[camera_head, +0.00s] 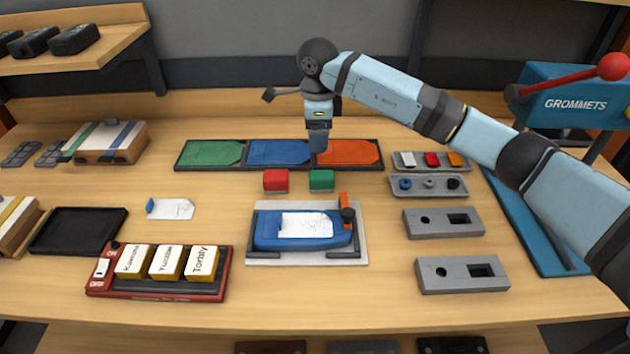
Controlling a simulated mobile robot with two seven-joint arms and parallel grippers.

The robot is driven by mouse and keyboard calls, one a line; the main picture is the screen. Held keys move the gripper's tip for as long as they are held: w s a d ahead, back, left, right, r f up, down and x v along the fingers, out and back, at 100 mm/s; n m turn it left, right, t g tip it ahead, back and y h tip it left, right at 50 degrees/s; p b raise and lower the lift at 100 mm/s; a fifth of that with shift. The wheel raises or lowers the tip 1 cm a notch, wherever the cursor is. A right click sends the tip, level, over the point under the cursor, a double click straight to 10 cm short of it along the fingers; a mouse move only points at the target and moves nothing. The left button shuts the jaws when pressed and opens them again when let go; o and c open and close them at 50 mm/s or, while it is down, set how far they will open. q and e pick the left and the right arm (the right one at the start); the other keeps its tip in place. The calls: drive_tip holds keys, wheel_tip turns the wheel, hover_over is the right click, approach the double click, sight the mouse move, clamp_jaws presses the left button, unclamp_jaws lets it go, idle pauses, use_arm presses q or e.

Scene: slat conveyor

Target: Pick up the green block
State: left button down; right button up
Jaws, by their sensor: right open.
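The green block (321,180) stands on the wooden table just in front of the long dark tray, right of a red block (276,181). The two blocks are apart. My right gripper (318,148) points down above and slightly behind the green block, with a gap between them. It is open and holds nothing; its fingertips are small in this view. My left gripper is not in view.
Behind the blocks, the dark tray (378,168) holds green, blue and orange plates. In front, a grey fixture (358,256) holds a blue piece with a white card. Grey holders stand right, a red tray (222,290) with labelled boxes front left.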

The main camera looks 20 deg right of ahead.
sight(322, 175)
wheel_tip(322, 175, down, 8)
drive_tip(key=shift+s+r+p, duration=0.15)
drive_tip(key=shift+r+p, duration=0.05)
drive_tip(key=shift+p, duration=0.1)
drive_tip(key=shift+f, duration=0.55)
drive_tip(key=f, duration=0.3)
drive_tip(key=d+f, duration=0.1)
drive_tip(key=shift+s+f+p, duration=0.25)
drive_tip(key=shift+f+p, duration=0.1)
drive_tip(key=shift+f, duration=0.2)
drive_tip(key=c, duration=1)
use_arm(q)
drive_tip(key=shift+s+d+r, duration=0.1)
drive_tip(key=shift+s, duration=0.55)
